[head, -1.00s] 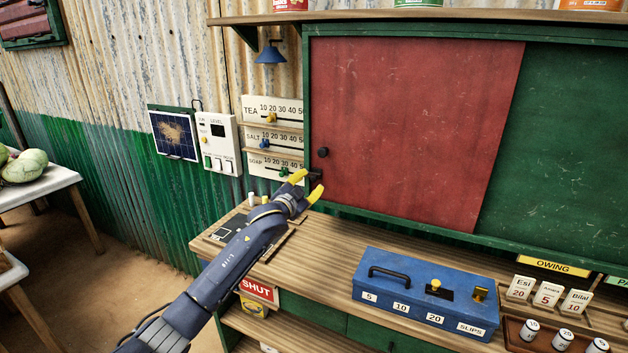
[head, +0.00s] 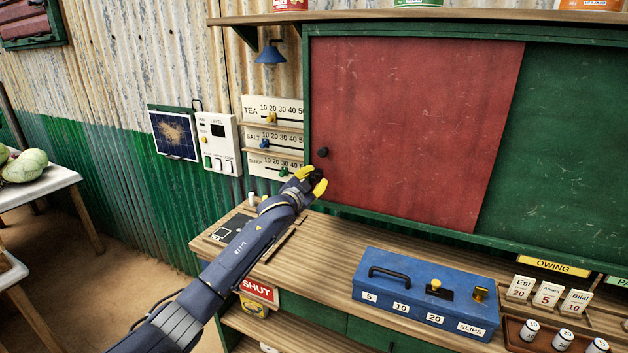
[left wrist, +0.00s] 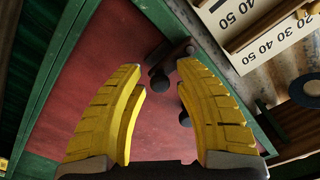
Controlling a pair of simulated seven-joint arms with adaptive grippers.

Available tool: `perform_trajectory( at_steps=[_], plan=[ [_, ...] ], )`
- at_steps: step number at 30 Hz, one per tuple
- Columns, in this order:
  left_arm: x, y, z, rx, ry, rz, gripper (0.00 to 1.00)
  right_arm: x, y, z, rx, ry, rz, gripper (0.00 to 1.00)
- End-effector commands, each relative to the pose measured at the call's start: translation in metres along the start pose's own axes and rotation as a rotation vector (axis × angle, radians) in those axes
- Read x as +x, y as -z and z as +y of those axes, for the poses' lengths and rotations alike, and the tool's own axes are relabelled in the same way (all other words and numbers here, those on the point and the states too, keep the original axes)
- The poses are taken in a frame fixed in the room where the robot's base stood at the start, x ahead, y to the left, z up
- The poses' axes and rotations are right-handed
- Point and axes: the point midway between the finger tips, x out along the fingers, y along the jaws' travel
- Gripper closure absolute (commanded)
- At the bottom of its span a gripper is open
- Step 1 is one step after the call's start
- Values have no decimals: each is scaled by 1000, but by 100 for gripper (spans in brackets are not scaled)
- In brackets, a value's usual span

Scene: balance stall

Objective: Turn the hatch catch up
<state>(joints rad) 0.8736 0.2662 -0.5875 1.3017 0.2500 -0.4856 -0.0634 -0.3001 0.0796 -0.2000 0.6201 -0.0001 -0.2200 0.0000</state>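The hatch has a red sliding panel (head: 420,120) in a green frame, with a round black knob (head: 323,152) near its left edge. The dark hatch catch sits below that knob, mostly hidden by my left gripper (head: 313,178) in the head view. In the left wrist view the black catch (left wrist: 170,53) shows as a short bar with a rounded end, between and beyond the yellow fingertips of my left gripper (left wrist: 158,72). The fingers are apart; I cannot tell whether they touch the catch. My right gripper is not in view.
Price boards (head: 273,110) with sliders are close left of the hatch. A blue cash box (head: 425,292) stands on the wooden counter (head: 330,240) below. A switch panel (head: 219,144) is on the wall at left. Counter space between gripper and box is clear.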

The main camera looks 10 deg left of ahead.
Motion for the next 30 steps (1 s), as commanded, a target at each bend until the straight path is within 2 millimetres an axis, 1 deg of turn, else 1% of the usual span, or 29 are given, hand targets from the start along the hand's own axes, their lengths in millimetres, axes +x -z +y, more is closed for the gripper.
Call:
perform_trajectory(
  at_steps=[1, 6, 8, 21, 26, 30],
  plan=[
    [0, 0, 0, 0, 0, 0, 75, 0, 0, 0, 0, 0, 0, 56],
    [0, 0, 0, 0, 0, 0, 94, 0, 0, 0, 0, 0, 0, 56],
    [0, 0, 0, 0, 0, 0, 100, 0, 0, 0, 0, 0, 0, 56],
    [0, 1, 0, -23, 0, 1, 100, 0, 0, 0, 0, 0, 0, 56],
    [0, 4, -3, -92, 0, 1, 100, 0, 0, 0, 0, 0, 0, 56],
    [0, 8, -6, -198, 0, 3, 100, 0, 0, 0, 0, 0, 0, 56]
  ],
)
